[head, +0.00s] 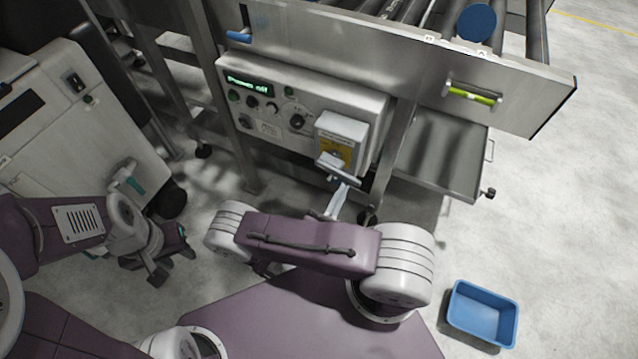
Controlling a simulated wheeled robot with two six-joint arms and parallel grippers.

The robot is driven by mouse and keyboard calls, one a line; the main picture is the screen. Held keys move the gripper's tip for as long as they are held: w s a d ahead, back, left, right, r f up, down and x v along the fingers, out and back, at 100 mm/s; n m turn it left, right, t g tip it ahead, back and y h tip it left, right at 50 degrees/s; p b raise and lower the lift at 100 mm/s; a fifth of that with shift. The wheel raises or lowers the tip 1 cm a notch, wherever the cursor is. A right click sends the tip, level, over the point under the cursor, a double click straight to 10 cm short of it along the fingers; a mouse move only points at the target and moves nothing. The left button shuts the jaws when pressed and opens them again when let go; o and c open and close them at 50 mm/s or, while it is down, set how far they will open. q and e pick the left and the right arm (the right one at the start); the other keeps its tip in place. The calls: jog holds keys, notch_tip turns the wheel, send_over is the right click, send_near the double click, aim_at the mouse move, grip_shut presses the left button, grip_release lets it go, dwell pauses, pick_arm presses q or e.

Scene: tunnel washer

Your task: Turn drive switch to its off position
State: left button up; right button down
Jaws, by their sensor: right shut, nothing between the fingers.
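The grey control panel (275,108) carries a green display (250,86) that reads "Power off", with several knobs and buttons. A box with a yellow plate (336,150) and a grey cover sits at the panel's right end. I take it to be the drive switch, but its label is too small to read. My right gripper (337,190) is shut and empty just below this box; whether it touches is unclear. The switch's position is partly hidden by its grey handle. My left gripper (158,258) is low at the left, away from the panel; its fingers are unclear.
A roller conveyor with a steel side rail (400,60) runs above the panel. A steel tray (440,155) juts out at right. A white cabinet (60,120) stands at left. A blue bin (482,314) lies on the floor at lower right. The right floor is mostly clear.

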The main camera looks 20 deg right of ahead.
pick_arm(q)
jog(key=shift+r+p, duration=0.55)
jog(key=shift+r, duration=0.2)
pick_arm(e)
jog(key=shift+s+d+r+n, duration=0.2)
jog(key=shift+r+n, duration=0.2)
jog(key=shift+r, duration=0.15)
pick_arm(q)
jog(key=shift+r, duration=0.1)
